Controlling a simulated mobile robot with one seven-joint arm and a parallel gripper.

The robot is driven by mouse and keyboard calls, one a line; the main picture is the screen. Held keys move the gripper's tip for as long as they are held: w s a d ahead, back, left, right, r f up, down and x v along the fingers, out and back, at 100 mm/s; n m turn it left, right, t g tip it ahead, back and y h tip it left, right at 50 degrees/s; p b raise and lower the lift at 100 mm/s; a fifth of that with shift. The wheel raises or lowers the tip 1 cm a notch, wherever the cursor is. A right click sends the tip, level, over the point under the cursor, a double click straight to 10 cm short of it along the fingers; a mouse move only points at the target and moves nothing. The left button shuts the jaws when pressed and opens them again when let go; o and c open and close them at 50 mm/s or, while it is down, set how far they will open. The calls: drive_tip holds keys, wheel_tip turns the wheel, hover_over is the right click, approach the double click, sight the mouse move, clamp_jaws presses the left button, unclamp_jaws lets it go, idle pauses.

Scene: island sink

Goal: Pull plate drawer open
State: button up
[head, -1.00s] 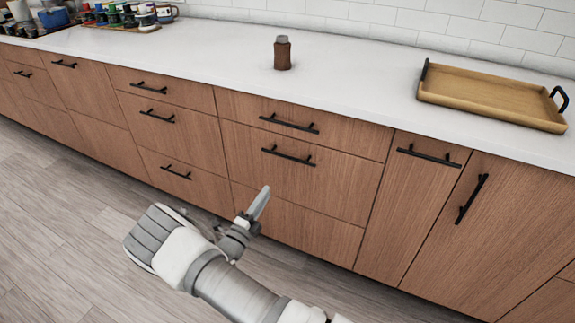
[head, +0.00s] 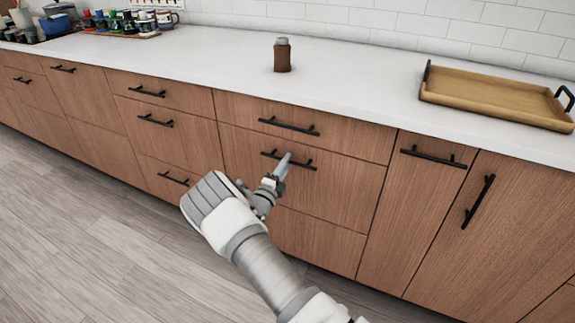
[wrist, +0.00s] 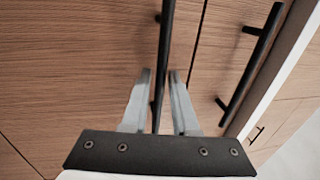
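The task's plate drawer carries no label; my gripper is at the middle wooden drawer (head: 330,190) of a three-drawer stack, which is closed. Its black bar handle (head: 303,165) is partly covered by my fingers in the head view. My gripper (head: 285,160) reaches up to this handle. In the wrist view my gripper (wrist: 161,76) is open, with its two grey fingers apart. The handle bar (wrist: 166,35) runs between them there. I cannot tell whether either finger touches the bar or how deep it sits.
Above is another closed drawer with its own handle (head: 289,127); it also shows in the wrist view (wrist: 252,62). Closed cabinet fronts (head: 430,210) stand to the right. The white countertop (head: 350,75) holds a brown bottle (head: 282,56) and a wooden tray (head: 490,97). The floor (head: 90,220) is clear.

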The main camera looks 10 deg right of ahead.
drive_tip(key=shift+w+d+r, duration=0.15)
drive_tip(key=shift+w+d, duration=0.2)
drive_tip(key=shift+w, duration=0.05)
clamp_jaws()
idle(1.3)
